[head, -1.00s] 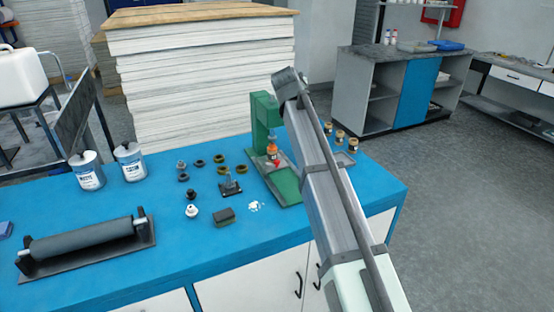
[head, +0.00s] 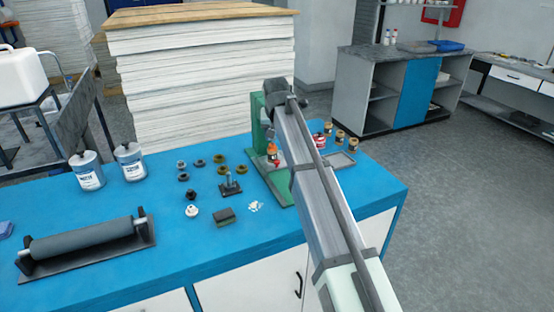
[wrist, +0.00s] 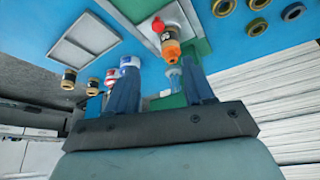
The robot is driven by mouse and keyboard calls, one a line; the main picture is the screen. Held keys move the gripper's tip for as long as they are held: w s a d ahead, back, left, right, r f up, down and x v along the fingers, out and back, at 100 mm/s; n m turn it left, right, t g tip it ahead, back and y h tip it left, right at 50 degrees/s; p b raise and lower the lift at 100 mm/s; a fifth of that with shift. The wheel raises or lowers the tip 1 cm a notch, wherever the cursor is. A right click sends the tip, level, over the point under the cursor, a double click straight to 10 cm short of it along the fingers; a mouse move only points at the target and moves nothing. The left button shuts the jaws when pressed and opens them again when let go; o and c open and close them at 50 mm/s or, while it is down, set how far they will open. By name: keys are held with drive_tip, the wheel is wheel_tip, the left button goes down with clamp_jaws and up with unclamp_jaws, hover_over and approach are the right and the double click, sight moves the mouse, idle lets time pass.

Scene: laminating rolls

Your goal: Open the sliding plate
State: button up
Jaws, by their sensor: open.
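The green press (head: 257,125) stands near the back edge of the blue table, partly hidden by my arm. I cannot tell if this is the sliding plate. My gripper (wrist: 163,78) is open, its two blue-grey fingers apart with a green part and a light-blue piece visible between them. In the head view the fingers are hidden by my arm.
A red-and-white jar (wrist: 130,64) and several brown jars (wrist: 110,76) stand close to the left finger in the wrist view. A grey tray (head: 341,160) lies near the right edge. Rings, a sponge block (head: 224,216) and a roller (head: 83,239) lie on the left.

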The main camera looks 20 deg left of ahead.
sight(277, 161)
drive_tip(key=x, duration=0.9)
drive_tip(key=s+x, duration=0.1)
drive_tip(key=x, duration=0.4)
drive_tip(key=shift+w+d+f, duration=0.15)
drive_tip(key=shift+d+f, duration=0.15)
drive_tip(key=shift+f, duration=0.1)
clamp_jaws()
